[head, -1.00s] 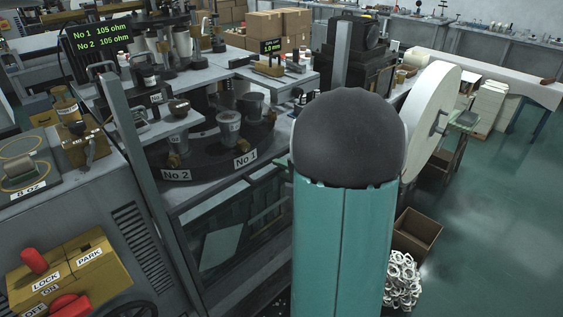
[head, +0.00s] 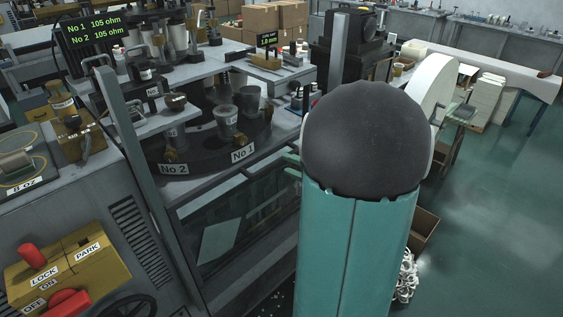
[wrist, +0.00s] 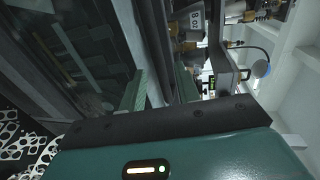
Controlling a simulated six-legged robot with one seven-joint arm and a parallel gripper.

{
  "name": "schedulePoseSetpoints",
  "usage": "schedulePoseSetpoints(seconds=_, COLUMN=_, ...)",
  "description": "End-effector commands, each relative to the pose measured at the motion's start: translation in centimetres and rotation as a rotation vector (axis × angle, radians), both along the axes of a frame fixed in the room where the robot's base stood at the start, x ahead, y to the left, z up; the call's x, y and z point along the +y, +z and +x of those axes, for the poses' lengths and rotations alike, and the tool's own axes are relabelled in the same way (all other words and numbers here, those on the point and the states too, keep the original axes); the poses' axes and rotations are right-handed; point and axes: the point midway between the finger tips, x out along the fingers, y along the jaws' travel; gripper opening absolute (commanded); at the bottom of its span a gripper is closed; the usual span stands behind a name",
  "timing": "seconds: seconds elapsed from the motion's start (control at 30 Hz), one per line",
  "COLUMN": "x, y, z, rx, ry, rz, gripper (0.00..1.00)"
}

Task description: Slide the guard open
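The guard (head: 222,243) is a see-through panel in a grey frame, low on the machine's front below the No 1 and No 2 stations. In the wrist view the dark glassy panel (wrist: 85,45) fills the upper left, with a grey upright bar along its right edge. My gripper (wrist: 161,88) shows there as two teal fingers standing apart, with the grey bar between or just beyond them. I cannot tell whether they touch it. In the head view my arm hides most of the gripper and the guard's right end.
A yellow switch box (head: 68,268) with red knobs labelled LOCK, PARK, OFF and ON sits at lower left. A grey post (head: 128,150) rises beside the guard. A cardboard box (head: 424,232) and white rings (head: 405,277) lie right of my arm. The green floor farther right is clear.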

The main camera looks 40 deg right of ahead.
Motion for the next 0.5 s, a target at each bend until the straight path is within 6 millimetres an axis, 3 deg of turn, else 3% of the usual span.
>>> schedulePoseSetpoints(seconds=0.1, x=-0.2, y=0.6, z=-2.8, rx=-0.002, ry=-0.005, rz=-0.001, gripper=0.32)
schedulePoseSetpoints(seconds=0.3, x=-0.2, y=1.4, z=-6.6, rx=-0.001, ry=-0.003, rz=-0.001, gripper=0.32)
schedulePoseSetpoints(seconds=0.5, x=-0.2, y=1.7, z=-8.3, rx=0.0, ry=-0.001, rz=0.0, gripper=0.32)
